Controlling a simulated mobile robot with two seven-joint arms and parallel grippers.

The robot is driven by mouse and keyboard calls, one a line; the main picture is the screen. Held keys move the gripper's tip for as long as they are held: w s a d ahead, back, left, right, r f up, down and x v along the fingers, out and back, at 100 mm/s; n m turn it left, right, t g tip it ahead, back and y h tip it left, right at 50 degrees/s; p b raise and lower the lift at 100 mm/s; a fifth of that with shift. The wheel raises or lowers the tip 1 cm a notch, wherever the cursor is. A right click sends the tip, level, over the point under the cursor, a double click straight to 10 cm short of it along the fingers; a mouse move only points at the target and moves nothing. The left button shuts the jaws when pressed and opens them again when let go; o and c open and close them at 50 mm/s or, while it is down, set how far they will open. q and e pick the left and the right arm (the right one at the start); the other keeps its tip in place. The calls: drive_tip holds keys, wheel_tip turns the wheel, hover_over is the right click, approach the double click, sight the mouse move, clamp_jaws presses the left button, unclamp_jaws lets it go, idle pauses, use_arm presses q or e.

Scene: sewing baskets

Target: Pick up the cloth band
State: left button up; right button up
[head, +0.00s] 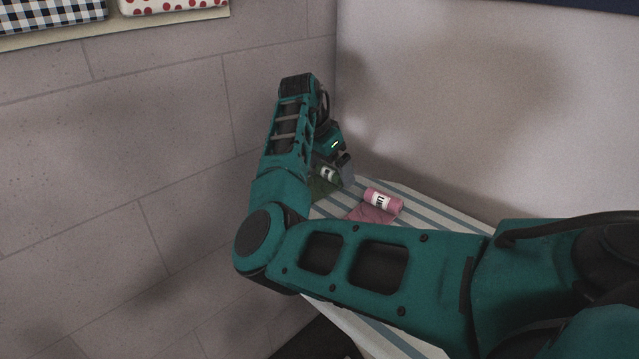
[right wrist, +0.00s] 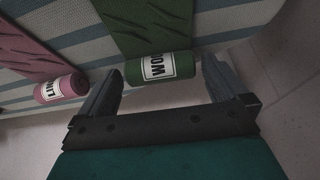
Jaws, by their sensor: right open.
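Two cloth bands, each a roll with a loose flat end, lie on a striped surface (head: 440,216). The green band (right wrist: 158,70) has a white label reading "WOO", the rest unclear. It also shows in the head view (head: 325,177), partly hidden by my right arm. The pink band (head: 383,201) has a white label and lies to its right there; in the right wrist view (right wrist: 62,88) it is at the left. My right gripper (right wrist: 161,66) is open, its fingers at either side of the green roll, with no clear grip on it. My left gripper is not in view.
A tiled wall (head: 180,170) stands at the left and a plain pale wall (head: 480,110) behind the striped surface. A shelf edge (head: 120,28) with checked and dotted cloth items is at the upper left. The pink roll lies close beside one right finger.

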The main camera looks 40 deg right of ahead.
drive_tip(key=c, duration=1)
drive_tip(key=shift+o, duration=0.2)
drive_tip(key=shift+r, duration=0.1)
